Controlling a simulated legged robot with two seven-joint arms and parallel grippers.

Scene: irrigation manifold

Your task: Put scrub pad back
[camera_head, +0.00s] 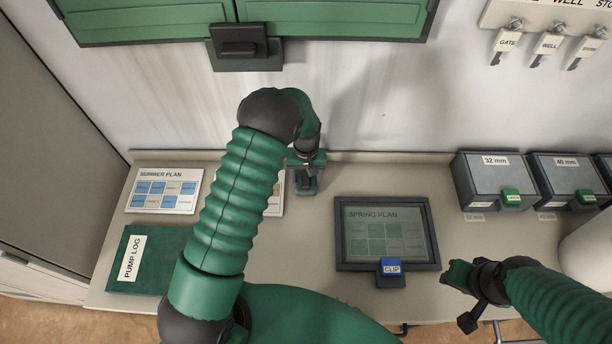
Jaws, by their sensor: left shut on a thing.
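My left gripper (306,168) points down over the back of the counter, left of the picture's middle. It is shut on a small dark grey block (306,183) at its tips, which may be the scrub pad; it is too small to be sure. I cannot tell whether the block touches the counter. My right gripper (458,276) is at the counter's front edge, right of the spring plan frame; its finger gap does not show clearly.
A dark framed spring plan (433,205) with a blue clip (391,267) lies on the counter (328,170). A summer plan (165,190) and green pump log (150,261) are left. Grey boxes (494,182) stand right. A green cabinet (150,20) with a black bracket (246,62) hangs above.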

